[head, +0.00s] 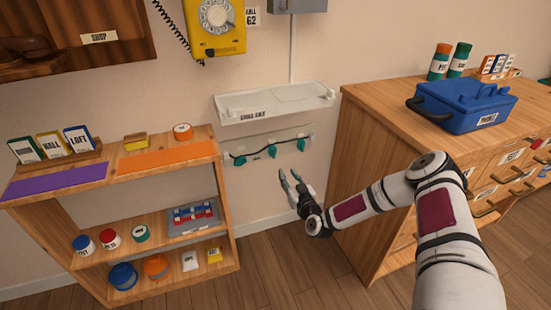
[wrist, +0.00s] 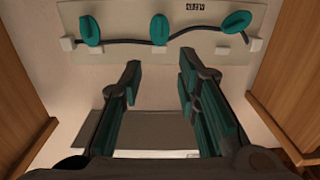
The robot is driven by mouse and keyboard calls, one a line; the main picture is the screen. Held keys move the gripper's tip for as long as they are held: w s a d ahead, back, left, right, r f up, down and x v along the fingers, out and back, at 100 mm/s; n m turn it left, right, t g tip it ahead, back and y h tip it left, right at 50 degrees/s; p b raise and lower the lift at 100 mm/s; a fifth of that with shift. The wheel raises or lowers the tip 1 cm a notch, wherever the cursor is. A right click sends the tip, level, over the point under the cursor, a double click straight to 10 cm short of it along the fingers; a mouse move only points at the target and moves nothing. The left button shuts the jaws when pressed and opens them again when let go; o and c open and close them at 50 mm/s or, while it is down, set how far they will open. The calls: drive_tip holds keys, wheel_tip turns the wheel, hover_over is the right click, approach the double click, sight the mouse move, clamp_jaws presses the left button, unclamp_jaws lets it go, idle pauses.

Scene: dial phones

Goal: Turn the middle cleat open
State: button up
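A pale board (head: 295,133) on the wall carries three teal cleats with a dark cord running along them. The middle cleat (head: 272,150) stands upright; in the wrist view it (wrist: 159,29) lies ahead of the gap between my fingers, apart from them. The cleat at the left in the head view (head: 239,160) is tilted and shows at the right of the wrist view (wrist: 236,21). The third cleat (head: 301,145) stands near upright, at the left in the wrist view (wrist: 90,30). My gripper (head: 289,174) is open and empty, in front of and below the board; its fingers also show in the wrist view (wrist: 162,72).
A white wall tray (head: 275,102) sits just above the board. A wooden shelf (head: 218,190) with jars and boxes stands to the left. A wooden drawer cabinet (head: 360,130) bearing a blue case (head: 462,107) stands close to the right. The floor between them is clear.

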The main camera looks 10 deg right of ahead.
sight(274, 153)
drive_tip(key=w+b, duration=0.1)
drive_tip(key=w, duration=0.3)
drive_tip(key=w+a+b, duration=0.1)
drive_tip(key=w, duration=0.4)
drive_tip(key=w+b, duration=0.2)
drive_tip(key=w, duration=0.2)
drive_tip(key=shift+w+a, duration=0.3)
drive_tip(key=shift+w, duration=0.05)
clamp_jaws()
